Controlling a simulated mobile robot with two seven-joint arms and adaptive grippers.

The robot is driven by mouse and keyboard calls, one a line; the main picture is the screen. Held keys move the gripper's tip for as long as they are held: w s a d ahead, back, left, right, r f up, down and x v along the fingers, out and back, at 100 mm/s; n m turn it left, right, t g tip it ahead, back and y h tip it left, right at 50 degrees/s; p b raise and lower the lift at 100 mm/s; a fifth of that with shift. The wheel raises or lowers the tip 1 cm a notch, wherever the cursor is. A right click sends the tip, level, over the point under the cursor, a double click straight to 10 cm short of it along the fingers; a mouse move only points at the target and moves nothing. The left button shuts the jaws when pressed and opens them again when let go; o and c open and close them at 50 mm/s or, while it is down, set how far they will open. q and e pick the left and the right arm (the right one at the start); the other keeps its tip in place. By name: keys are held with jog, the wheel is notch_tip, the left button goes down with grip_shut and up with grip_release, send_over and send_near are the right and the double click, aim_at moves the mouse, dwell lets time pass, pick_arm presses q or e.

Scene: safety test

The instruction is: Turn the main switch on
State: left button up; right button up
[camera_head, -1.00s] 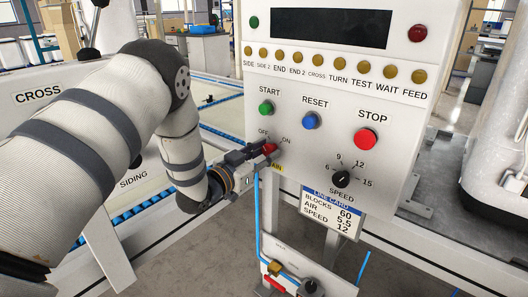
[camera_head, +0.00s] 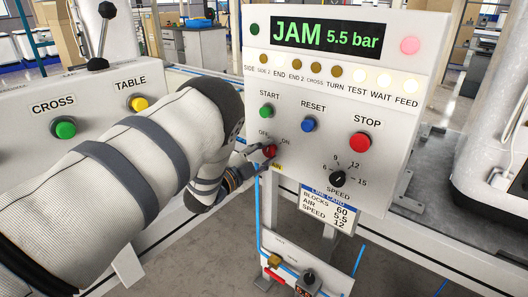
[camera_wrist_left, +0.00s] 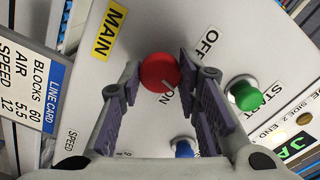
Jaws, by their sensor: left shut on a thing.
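The main switch is a red knob (camera_head: 269,151) on the lower left of the white control panel (camera_head: 225,150), between the OFF and ON labels. In the left wrist view the knob (camera_wrist_left: 158,72) sits between my finger pads, and its white mark points toward the ON label. My left gripper (camera_head: 261,156) is shut on the knob, with its arm coming from the left. The panel display (camera_head: 330,35) is lit and reads JAM 5.5 bar. The yellow MAIN label (camera_wrist_left: 109,35) shows beside the knob. My right gripper is not in view.
Close by on the panel are the green START button (camera_head: 266,111), blue RESET button (camera_head: 308,125), red STOP button (camera_head: 360,142) and black SPEED knob (camera_head: 338,179). A line card (camera_head: 328,207) hangs below. A CROSS/TABLE console (camera_head: 95,95) stands left, behind my arm.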

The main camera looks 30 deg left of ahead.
pick_arm(q)
jog(key=m, duration=0.3)
jog(key=shift+r, duration=0.15)
jog(key=shift+m+p, duration=0.3)
jog(key=shift+m, duration=1.1)
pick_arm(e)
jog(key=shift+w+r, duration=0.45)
pick_arm(q)
jog(key=shift+a, duration=0.1)
jog(key=o, duration=1.1)
jog(key=shift+o, duration=0.2)
